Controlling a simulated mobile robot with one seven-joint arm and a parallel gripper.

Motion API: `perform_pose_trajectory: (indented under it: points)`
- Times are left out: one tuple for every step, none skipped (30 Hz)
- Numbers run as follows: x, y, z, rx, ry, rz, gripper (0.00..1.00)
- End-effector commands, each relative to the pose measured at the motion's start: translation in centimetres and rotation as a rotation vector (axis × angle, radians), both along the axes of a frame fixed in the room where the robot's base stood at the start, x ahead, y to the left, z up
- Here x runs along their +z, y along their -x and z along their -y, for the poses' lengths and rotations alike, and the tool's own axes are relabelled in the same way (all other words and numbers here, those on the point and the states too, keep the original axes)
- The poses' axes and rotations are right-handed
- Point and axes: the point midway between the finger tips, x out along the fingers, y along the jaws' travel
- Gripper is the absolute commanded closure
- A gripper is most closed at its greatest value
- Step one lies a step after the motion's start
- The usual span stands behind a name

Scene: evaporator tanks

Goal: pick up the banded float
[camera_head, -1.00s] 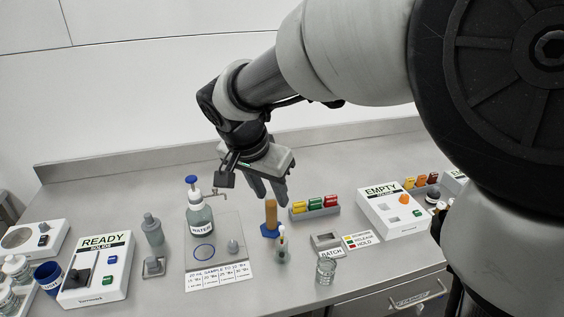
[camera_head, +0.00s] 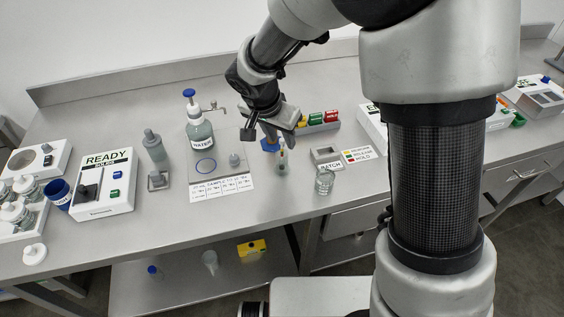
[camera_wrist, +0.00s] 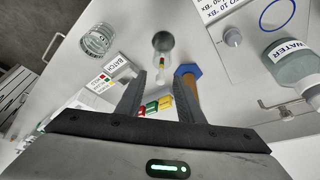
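The banded float (camera_wrist: 161,59) is a slim piece with a pale stem and small coloured bands, standing in a clear glass vessel (camera_wrist: 162,40). In the head view the float (camera_head: 282,157) stands in its vessel on the bench, just below my gripper (camera_head: 280,139). In the wrist view my gripper (camera_wrist: 159,80) is open, with the float's upper end near the gap between its fingertips. Nothing is held. I cannot tell from these frames whether a fingertip touches the float.
A brown cylinder on a blue hexagonal base (camera_wrist: 188,71) stands close beside the right finger. A glass beaker (camera_head: 324,181), a BATCH box (camera_head: 326,156), a WATER bottle (camera_head: 200,135) and a rack of coloured blocks (camera_head: 318,124) stand nearby.

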Motion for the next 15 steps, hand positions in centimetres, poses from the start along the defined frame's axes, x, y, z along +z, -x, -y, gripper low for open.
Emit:
perform_pose_trajectory:
  points:
    - [-0.9, -0.1, 0.1, 0.001, 0.002, -0.003, 0.66]
    - [-1.3, -0.3, 0.2, -0.001, 0.001, -0.003, 0.66]
    - [-1.7, -0.5, 0.3, -0.001, 0.001, -0.002, 0.66]
    - [-1.9, -0.6, 0.3, -0.001, 0.001, -0.002, 0.66]
    - [-2.1, -0.7, 0.3, 0.000, 0.000, -0.001, 0.66]
    - [-2.3, -0.7, 0.4, 0.000, 0.000, -0.001, 0.66]
    - [-2.4, -0.8, 0.4, 0.000, 0.000, -0.001, 0.66]
    - [-2.4, -0.8, 0.4, 0.000, -0.001, 0.000, 0.66]
    - [-2.5, -0.8, 0.4, 0.000, -0.001, 0.000, 0.66]
    - [-2.4, -0.8, 0.4, 0.000, -0.001, 0.000, 0.66]
    - [-2.4, -0.8, 0.4, 0.000, -0.001, 0.000, 0.66]
    - [-2.4, -0.8, 0.4, 0.000, -0.001, 0.000, 0.66]
    - [-2.4, -0.8, 0.4, 0.000, -0.001, 0.000, 0.66]
    - [-2.4, -0.8, 0.4, 0.000, -0.001, 0.000, 0.69]
    - [-2.4, -0.8, 0.4, 0.000, -0.001, 0.000, 0.76]
